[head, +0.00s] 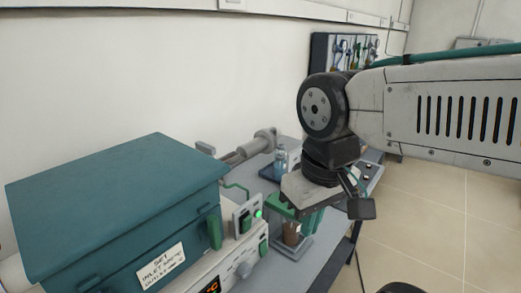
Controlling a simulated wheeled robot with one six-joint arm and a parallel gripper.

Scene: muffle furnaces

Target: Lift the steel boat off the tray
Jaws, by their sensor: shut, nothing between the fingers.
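My gripper (357,203) hangs at the end of my arm, over the bench in the right half of the head view. Its fingers are small and dark, and they look shut with nothing held. I cannot make out a steel boat. A small dark blue tray (268,176) with a clear bottle (280,160) stands on the bench left of my gripper; I cannot tell if it is the task's tray. My wrist and gripper hide part of the bench behind them.
A teal muffle furnace (115,215) with a lit front panel fills the lower left. A green stand (310,222) with a brown vessel (291,234) is just below my gripper. Tools hang on a rack (343,52) at the wall.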

